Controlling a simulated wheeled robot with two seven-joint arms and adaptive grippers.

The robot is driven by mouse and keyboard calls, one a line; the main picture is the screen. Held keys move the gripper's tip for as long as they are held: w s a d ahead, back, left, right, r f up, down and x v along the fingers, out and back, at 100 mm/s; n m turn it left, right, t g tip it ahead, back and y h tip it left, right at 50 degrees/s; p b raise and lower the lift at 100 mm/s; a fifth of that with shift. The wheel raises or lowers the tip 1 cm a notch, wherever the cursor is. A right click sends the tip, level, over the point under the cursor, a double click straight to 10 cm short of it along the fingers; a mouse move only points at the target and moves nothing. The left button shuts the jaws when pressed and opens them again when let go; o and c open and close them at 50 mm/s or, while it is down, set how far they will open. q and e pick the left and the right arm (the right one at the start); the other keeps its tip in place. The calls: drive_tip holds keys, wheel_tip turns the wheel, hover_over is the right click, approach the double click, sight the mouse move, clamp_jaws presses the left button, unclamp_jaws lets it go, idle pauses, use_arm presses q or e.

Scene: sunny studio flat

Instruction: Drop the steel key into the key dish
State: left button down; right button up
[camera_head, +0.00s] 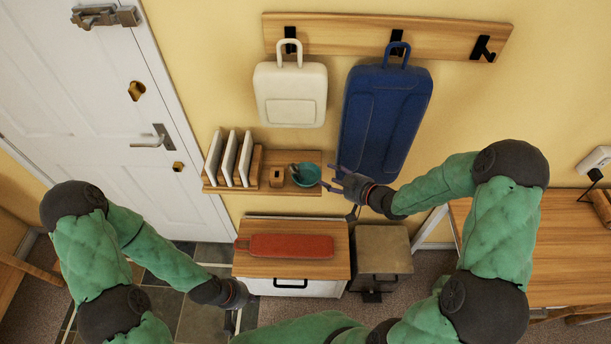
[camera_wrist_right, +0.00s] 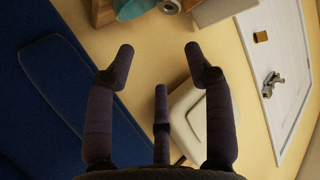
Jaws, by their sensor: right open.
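The teal key dish (camera_head: 306,174) sits at the right end of the wooden wall shelf. In the right wrist view part of the dish (camera_wrist_right: 133,8) shows at the top edge. A small grey thing (camera_head: 294,170) is at the dish's left side; it is too small to tell whether it is the steel key. My right gripper (camera_head: 335,178) is just right of the dish, open and with nothing between its fingers (camera_wrist_right: 158,58). My left gripper (camera_head: 238,295) is low, left of the cabinet, its fingers too unclear to read.
The shelf (camera_head: 260,190) also holds upright white panels (camera_head: 229,158) and a small wooden block (camera_head: 277,177). A white bag (camera_head: 290,95) and a blue bag (camera_head: 385,120) hang close above. A red cushion (camera_head: 291,246) lies on the cabinet below. A desk (camera_head: 535,250) stands at right.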

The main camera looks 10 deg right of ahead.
drive_tip(key=v, duration=0.7)
drive_tip(key=shift+a, duration=0.1)
drive_tip(key=s+a+f+m+g+h+b, duration=0.1)
drive_tip(key=a+f+m+g+b, duration=0.15)
drive_tip(key=f, duration=0.45)
drive_tip(key=s+a+f+m+g+b, duration=0.1)
drive_tip(key=a+f+b, duration=0.2)
drive_tip(key=f, duration=0.5)
drive_tip(key=s+a+f+m+g+h+b, duration=0.1)
drive_tip(key=s+a+f+m+b, duration=0.15)
drive_tip(key=f, duration=0.45)
drive_tip(key=s+a+f+m+g+b, duration=0.1)
drive_tip(key=s+a+f+g+b, duration=0.1)
drive_tip(key=s+f, duration=0.4)
drive_tip(key=s+a+f+m+g+h+b, duration=0.1)
drive_tip(key=s+a+f+g+b, duration=0.1)
drive_tip(key=s+a+f+g, duration=0.2)
drive_tip(key=s+a+f, duration=0.2)
drive_tip(key=s+f, duration=0.1)
drive_tip(key=f, duration=0.1)
drive_tip(key=shift+s+f+m+b, duration=0.15)
drive_tip(key=shift+s+m+b, duration=0.15)
drive_tip(key=shift+b, duration=0.1)
